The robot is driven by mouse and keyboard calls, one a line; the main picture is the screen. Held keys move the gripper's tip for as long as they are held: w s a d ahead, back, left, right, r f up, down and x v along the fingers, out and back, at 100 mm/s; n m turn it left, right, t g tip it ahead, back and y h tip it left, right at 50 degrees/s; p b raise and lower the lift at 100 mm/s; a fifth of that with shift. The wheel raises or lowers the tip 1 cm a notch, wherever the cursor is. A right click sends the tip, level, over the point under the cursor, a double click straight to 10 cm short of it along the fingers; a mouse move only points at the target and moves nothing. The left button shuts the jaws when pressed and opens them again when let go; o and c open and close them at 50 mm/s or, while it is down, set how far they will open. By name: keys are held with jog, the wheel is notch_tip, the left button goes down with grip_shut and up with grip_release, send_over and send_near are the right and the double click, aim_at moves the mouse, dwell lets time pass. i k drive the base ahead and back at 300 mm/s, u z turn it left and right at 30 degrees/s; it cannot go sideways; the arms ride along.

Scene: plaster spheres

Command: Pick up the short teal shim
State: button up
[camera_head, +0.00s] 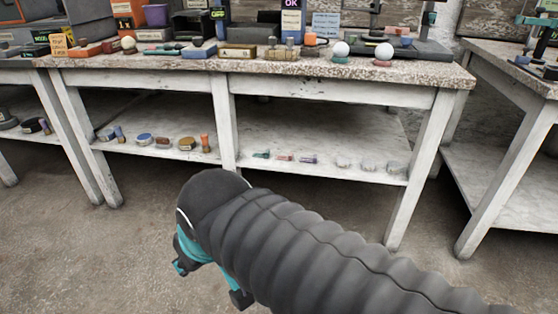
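A small teal piece (262,154) lies on the lower shelf of the middle table, left of a pink piece (284,157) and a purple piece (308,159). Another flat teal piece (163,50) lies on the tabletop, and a teal piece (340,60) sits under a white sphere (341,49). I cannot tell for certain which of these is the short teal shim. My gripper (210,284), with teal parts and dark fingers, hangs low in front of the table, apart from all pieces. Its fingers look spread and empty, partly hidden by my arm.
The tabletop (430,73) is crowded with boxes, signs, tools and another white sphere (384,51). The lower shelf (240,135) also holds several discs and small parts. White table legs (225,125) frame the shelf opening. The floor (130,250) in front is clear.

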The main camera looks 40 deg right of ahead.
aim_at(266, 155)
jog(key=z, duration=0.15)
jog(key=i, duration=0.4)
jog(key=z, duration=1.2)
jog(key=k, duration=1.3)
jog(key=u, duration=0.8)
jog(key=i, duration=1.3)
jog(key=z, duration=0.7)
jog(key=i, duration=0.5)
jog(key=z, duration=0.6)
